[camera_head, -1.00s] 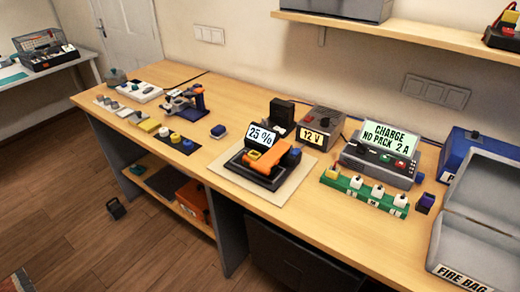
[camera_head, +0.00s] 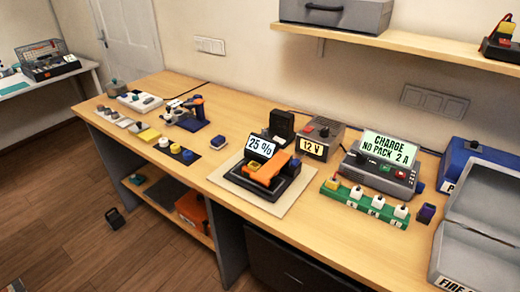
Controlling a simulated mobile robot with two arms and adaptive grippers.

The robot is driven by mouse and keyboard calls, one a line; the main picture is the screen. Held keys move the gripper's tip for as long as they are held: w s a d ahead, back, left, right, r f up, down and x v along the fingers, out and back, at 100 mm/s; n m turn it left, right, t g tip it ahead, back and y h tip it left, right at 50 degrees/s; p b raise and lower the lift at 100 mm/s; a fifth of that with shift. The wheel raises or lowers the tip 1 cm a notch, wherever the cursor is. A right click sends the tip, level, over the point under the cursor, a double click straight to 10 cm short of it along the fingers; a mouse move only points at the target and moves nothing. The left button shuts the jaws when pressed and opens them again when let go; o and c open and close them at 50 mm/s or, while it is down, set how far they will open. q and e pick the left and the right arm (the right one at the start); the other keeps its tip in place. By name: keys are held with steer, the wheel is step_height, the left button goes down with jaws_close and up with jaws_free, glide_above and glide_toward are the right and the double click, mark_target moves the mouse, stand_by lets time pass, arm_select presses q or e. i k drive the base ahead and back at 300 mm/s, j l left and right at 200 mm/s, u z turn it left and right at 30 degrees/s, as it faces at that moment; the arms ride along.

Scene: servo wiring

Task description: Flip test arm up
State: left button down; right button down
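An orange arm (camera_head: 271,168) lies low across a black test stand (camera_head: 248,181) in the middle of the bench. It has a yellow block at its left end and a blue part at its right end. A display on the stand reads 25 % (camera_head: 260,146). The stand sits on a pale board (camera_head: 222,176). I cannot tell for certain that the orange piece is the test arm. Neither of my grippers shows in the head view.
A 12 V supply (camera_head: 318,136) and a charger (camera_head: 379,170) reading "CHARGE NO PACK 2 A" stand right of the stand. A green strip (camera_head: 362,204) lies before the charger, a grey open case (camera_head: 478,246) at far right.

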mark_target(271, 170)
steer(key=i+j+z, duration=0.1)
steer(key=j+z, duration=0.15)
steer(key=j, duration=0.9)
steer(key=j+z, duration=0.25)
steer(key=j, duration=0.85)
steer(key=k+j+z, duration=0.25)
steer(key=j, duration=0.9)
steer(key=i, duration=0.1)
